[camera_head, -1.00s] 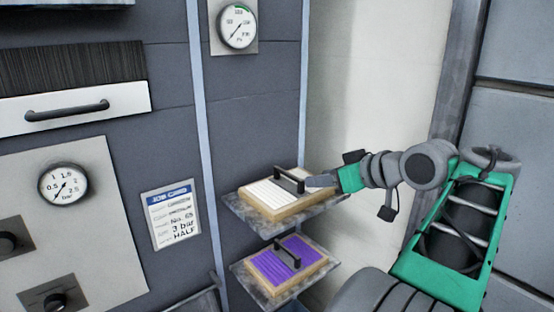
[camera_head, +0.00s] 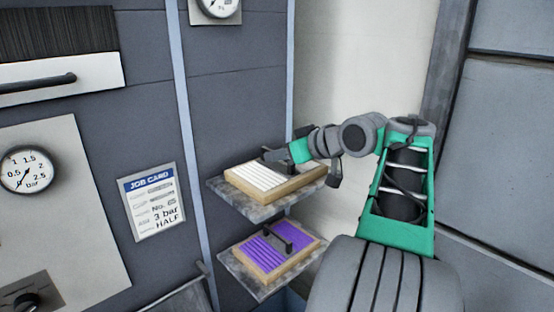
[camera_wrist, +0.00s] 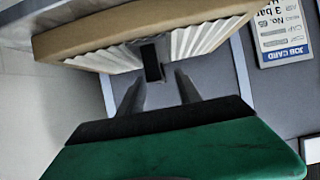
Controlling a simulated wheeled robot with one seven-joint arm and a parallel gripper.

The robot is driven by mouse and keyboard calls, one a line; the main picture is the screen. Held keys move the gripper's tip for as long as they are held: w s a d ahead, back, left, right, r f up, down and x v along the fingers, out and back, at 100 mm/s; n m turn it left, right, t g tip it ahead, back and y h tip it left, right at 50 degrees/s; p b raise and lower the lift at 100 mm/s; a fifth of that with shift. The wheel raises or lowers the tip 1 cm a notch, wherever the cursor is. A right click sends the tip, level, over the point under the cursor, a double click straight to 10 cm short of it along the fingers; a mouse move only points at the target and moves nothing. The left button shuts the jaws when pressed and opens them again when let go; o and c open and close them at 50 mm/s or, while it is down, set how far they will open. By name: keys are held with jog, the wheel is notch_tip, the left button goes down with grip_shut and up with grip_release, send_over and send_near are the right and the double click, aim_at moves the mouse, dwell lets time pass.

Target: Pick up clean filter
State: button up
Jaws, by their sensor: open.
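The white pleated filter (camera_head: 250,174) has a wooden frame and lies on the upper shelf (camera_head: 240,203) in the head view. Its dark handle is largely hidden there by my gripper (camera_head: 272,156), which reaches in from the right, just above the pleats. In the wrist view the filter (camera_wrist: 90,40) crosses the top. The end of its black handle (camera_wrist: 152,62) shows in line with the gap between the two fingers of my gripper (camera_wrist: 158,80). The fingers are apart. I cannot tell whether they touch the handle.
A purple filter (camera_head: 292,238) with a dark handle lies on the lower shelf (camera_head: 250,279). A job card (camera_head: 152,202) hangs on the panel to the left, reading "3 bar" and "HALF". A pressure gauge (camera_head: 27,169) is further left. A pale wall stands behind my arm.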

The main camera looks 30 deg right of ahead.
jog(key=shift+w, duration=0.1)
grip_shut()
dwell(1.3)
notch_tip(320, 180, up, 8)
jog(key=p, duration=0.6)
jog(key=shift+f+p, duration=0.2)
jog(key=shift+p, duration=0.1)
jog(key=shift+f, duration=0.1)
